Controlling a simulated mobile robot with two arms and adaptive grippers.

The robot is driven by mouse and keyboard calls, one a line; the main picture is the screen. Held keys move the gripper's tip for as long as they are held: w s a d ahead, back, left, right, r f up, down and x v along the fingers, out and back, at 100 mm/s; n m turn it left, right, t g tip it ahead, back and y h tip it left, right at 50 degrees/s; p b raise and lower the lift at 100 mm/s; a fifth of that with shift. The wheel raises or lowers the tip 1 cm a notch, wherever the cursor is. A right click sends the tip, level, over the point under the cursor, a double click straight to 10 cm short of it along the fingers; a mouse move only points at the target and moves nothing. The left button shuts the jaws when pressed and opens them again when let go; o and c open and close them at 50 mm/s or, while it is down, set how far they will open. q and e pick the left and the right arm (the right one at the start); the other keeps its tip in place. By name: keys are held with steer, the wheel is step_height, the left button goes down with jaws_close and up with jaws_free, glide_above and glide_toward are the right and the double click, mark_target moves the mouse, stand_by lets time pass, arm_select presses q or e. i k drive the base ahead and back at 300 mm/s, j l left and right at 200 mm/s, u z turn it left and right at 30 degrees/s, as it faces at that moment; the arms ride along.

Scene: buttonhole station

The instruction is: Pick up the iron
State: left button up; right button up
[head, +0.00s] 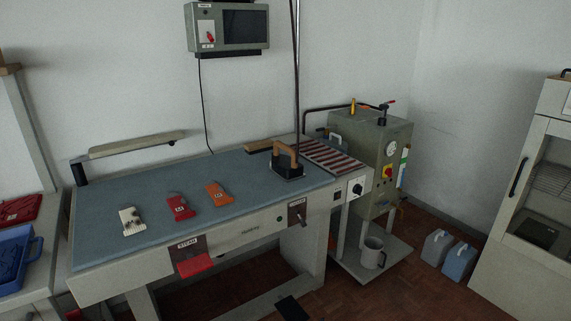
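The iron (287,167) stands at the right end of the blue-grey ironing table (240,199). It has a dark body and an orange-brown handle arching over the top. It sits flat on the surface, close to the red-and-white striped rest to its right. A dark pole rises behind it. Neither of my grippers shows in the head view, so nothing is seen touching the iron.
Two red-orange items (180,207) (218,194) and a white one (132,220) lie left on the table. A striped rest (332,157) and steam generator (372,150) stand right. Jugs (459,261) are on the floor. A cabinet (535,190) is far right.

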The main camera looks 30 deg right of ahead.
mark_target(284, 167)
steer(key=i+l+z, duration=0.15)
steer(key=i, duration=1.15)
